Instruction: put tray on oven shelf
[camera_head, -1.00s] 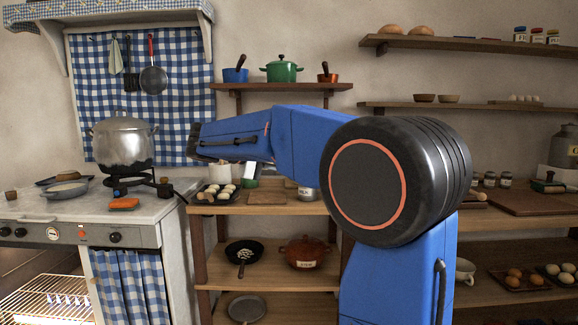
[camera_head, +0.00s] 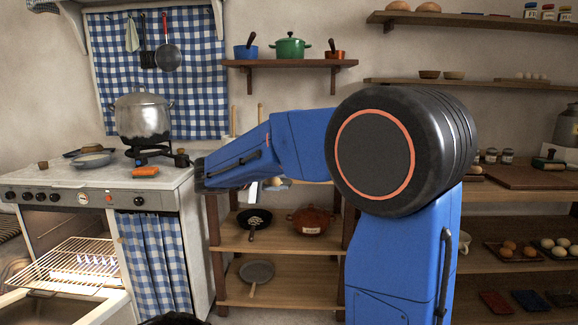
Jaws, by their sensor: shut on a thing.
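The tray (camera_head: 284,185) shows only as a small edge with a pale bun on it, below my blue forearm, in front of the upper board of the low shelf unit. The arm hides most of it. My gripper (camera_head: 254,190) is largely hidden by the forearm; a small pale part shows beside the tray, and it is shut on the tray. The oven shelf (camera_head: 72,262) is a wire rack at the lower left, sticking out of the open oven, with a lit glow around it. It looks bare.
The oven door (camera_head: 50,306) is folded down below the rack. A steel pot (camera_head: 142,118) stands on the stove top, with an orange block (camera_head: 145,171) near its front edge. The shelf unit holds a black pan (camera_head: 254,218) and a brown pot (camera_head: 311,220).

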